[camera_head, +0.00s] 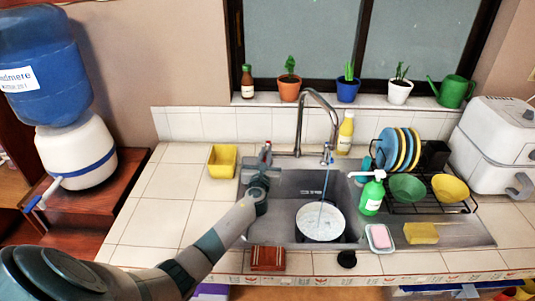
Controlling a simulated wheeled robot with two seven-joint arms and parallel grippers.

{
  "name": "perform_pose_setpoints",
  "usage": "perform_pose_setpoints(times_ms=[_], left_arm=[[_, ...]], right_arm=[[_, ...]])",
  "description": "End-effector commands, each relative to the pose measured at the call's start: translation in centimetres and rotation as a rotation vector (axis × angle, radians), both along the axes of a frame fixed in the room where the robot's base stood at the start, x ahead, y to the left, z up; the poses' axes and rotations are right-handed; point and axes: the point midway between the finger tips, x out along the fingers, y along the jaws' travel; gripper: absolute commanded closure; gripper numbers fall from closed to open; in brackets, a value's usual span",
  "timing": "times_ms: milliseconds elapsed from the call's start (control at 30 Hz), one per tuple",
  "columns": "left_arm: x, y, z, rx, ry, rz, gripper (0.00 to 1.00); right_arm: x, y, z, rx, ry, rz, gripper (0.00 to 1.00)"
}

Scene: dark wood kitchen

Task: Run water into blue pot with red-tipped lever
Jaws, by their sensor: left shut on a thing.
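The steel faucet (303,112) arches over the sink (290,190). A red-tipped lever (268,146) stands at its left, at the back of the sink. My left gripper (264,163) is at this lever and shut on it; its fingers partly hide the lever. A thin bluish stream of water (324,190) falls from the spout onto a white speckled round dish (321,221) in the sink. A blue pot (347,89) with a green plant stands on the windowsill, away from the stream. My right gripper is not in view.
A yellow container (222,161) is left of the sink. A green soap bottle (372,194), dish rack (425,190), sponge (421,233) and soap dish (380,237) are at the right. The left counter (155,215) has bare tile around my arm.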

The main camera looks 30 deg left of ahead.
Motion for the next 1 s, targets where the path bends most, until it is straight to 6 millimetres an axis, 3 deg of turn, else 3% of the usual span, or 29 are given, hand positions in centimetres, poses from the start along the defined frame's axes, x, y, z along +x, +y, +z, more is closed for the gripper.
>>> perform_pose_setpoints(times_ms=[367, 400, 467, 500, 1000], left_arm=[[-0.18, 0.29, 0.06, -0.001, 0.001, -0.041, 1.0], [-0.17, 0.28, 0.06, -0.001, 0.001, -0.041, 0.87], [-0.17, 0.28, 0.06, -0.001, 0.001, -0.041, 0.72], [-0.17, 0.28, 0.05, -0.001, 0.001, -0.041, 0.7], [-0.94, -0.06, -0.02, 0.0, 0.001, -0.041, 0.7]], right_arm=[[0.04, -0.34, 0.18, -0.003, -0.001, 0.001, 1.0], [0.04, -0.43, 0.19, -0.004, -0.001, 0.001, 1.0], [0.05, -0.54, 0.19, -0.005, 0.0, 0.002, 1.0], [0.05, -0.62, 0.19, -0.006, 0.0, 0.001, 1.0], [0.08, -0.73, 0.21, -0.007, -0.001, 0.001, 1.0]])
